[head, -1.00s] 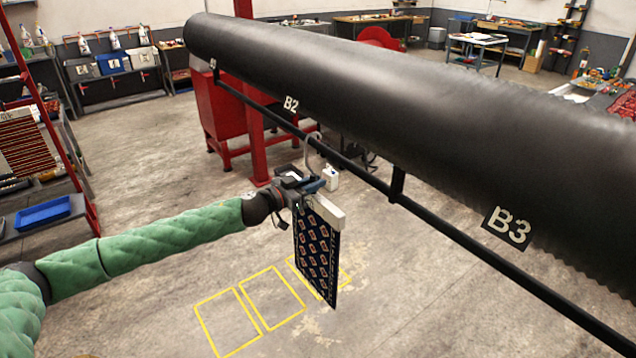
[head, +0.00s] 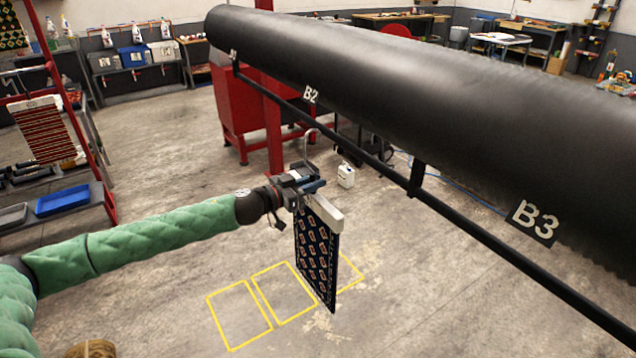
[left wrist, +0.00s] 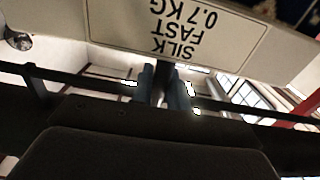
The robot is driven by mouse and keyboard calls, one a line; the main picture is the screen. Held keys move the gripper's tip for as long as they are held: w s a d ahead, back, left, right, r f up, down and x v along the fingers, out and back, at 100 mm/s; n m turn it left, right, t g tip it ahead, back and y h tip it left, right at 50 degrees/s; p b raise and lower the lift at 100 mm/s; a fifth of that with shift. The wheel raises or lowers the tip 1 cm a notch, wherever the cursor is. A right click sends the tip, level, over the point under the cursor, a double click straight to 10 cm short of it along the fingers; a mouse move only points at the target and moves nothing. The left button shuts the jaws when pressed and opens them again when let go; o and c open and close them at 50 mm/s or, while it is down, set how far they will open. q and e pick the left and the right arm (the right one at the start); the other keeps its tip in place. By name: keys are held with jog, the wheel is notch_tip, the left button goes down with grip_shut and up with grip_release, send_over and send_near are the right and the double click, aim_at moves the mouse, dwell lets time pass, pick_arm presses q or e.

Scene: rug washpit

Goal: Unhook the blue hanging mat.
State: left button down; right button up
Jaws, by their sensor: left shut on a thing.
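The blue hanging mat (head: 317,262) is dark blue with rows of small orange-edged figures. It hangs from a white header bar (head: 326,214) with a grey hook (head: 308,147) above. My left gripper (head: 307,184) is shut at the hook's base, just above the bar. In the left wrist view its blue fingertips (left wrist: 165,88) close on a dark stem below the bar's label (left wrist: 190,28), which reads SILK FAST 0.7 KG upside down. In the head view the hook's curved top overlaps the black rail (head: 365,158); I cannot tell whether they touch. My right gripper is out of view.
A large black roller (head: 400,85) runs above the rail, with tags B2 (head: 311,95) and B3 (head: 534,222). A red machine stand (head: 235,110) and white jug (head: 346,175) are behind. Yellow floor outlines (head: 240,315) lie below. A shelf with a blue tray (head: 62,199) is left.

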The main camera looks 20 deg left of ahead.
pick_arm(q)
jog(key=b+v, duration=0.3)
jog(key=v, duration=0.2)
jog(key=shift+s+a, duration=0.25)
dwell(0.4)
dwell(0.5)
